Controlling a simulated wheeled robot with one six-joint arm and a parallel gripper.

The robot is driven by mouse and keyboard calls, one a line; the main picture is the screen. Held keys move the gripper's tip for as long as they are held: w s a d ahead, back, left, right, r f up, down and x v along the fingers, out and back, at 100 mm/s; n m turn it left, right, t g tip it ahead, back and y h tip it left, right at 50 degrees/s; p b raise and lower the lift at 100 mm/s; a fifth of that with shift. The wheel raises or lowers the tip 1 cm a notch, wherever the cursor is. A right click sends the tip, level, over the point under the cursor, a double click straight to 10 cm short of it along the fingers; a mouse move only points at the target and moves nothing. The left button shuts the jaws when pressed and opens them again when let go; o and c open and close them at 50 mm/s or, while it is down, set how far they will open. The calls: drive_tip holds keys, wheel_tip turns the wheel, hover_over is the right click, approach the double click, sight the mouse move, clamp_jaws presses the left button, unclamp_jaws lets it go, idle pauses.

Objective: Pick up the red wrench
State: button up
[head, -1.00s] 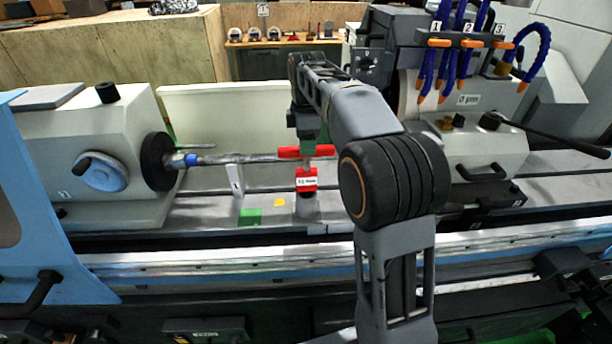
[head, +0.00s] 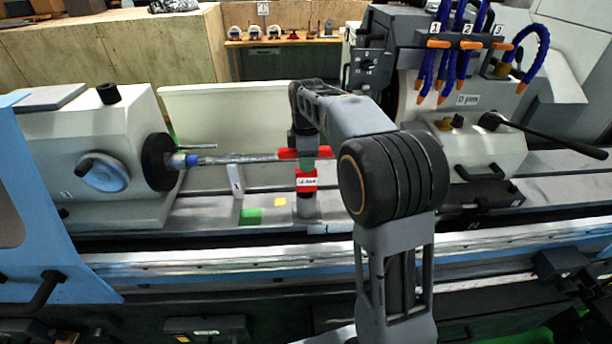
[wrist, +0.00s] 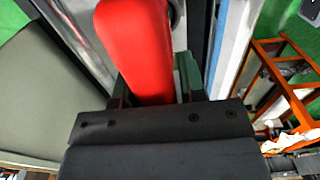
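The red wrench has a red crossbar handle (head: 288,153) in the head view, level above a red labelled block (head: 306,183) on a grey post. In the wrist view the red handle (wrist: 138,45) runs from the top edge down between my fingers. My gripper (head: 306,163) points down at the handle, with a greenish finger in front of the bar. In the wrist view my gripper (wrist: 155,88) has one dark green finger on each side of the handle. The fingers look spread; whether they touch the handle is hard to see.
A horizontal metal shaft (head: 235,159) runs from the left headstock (head: 115,140) toward the handle. A white plate (head: 236,180) stands below it. Green and yellow patches lie on the machine bed. The grinding head with blue hoses (head: 468,60) stands to the right.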

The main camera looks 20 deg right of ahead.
clamp_jaws()
drive_tip(key=shift+r, duration=0.1)
